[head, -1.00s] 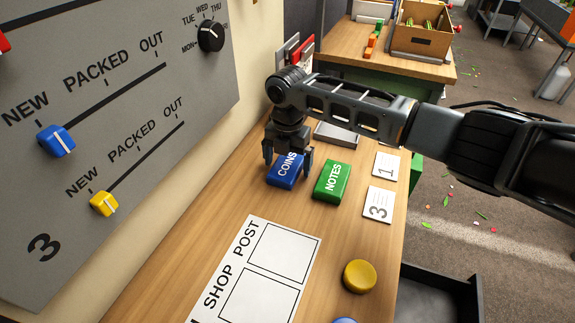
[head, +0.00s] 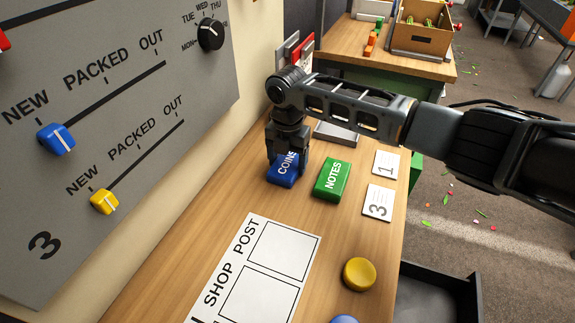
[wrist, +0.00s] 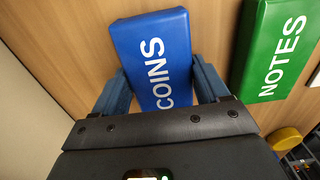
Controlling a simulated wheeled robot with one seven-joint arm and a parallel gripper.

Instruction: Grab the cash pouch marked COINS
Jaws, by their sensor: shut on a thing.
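The blue pouch marked COINS (head: 283,176) lies on the wooden table in the head view, left of a green one. In the wrist view the COINS pouch (wrist: 152,60) lies between my two fingers, its near end hidden by the gripper body. My gripper (head: 287,158) points down over the pouch and is shut on its sides. In the wrist view my gripper (wrist: 162,92) has one finger against each long side. The pouch still appears to rest on the tabletop.
A green NOTES pouch (head: 332,180) lies close to the right. Cards marked 1 (head: 386,164) and 3 (head: 378,202) lie beyond it. The SHOP POST sheet (head: 262,268) and a yellow round knob (head: 359,274) are nearer. A grey panel (head: 110,120) stands at the left.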

